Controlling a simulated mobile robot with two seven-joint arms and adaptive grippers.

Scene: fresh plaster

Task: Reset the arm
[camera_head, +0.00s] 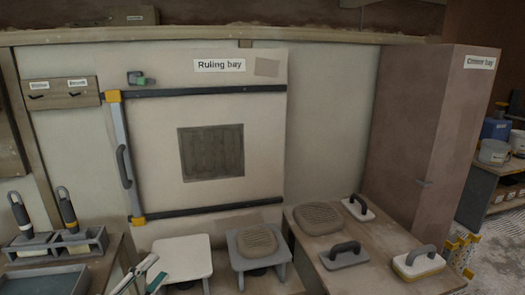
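My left gripper (152,270) shows at the bottom edge, left of centre, as pale fingers with dark green parts. Its fingers stand apart with nothing seen between them. It is in front of the left side of a low white stand (183,254), and I cannot tell whether it touches it. The rest of the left arm is out of the frame. My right gripper is not in view.
Two handled tools (67,210) stand in a grey rack at left. A sliding rail frame (121,150) is on the wall panel. A stool with a brown pad (257,241) and a table with several floats (344,256) stand right. A tall cabinet (425,140) is behind.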

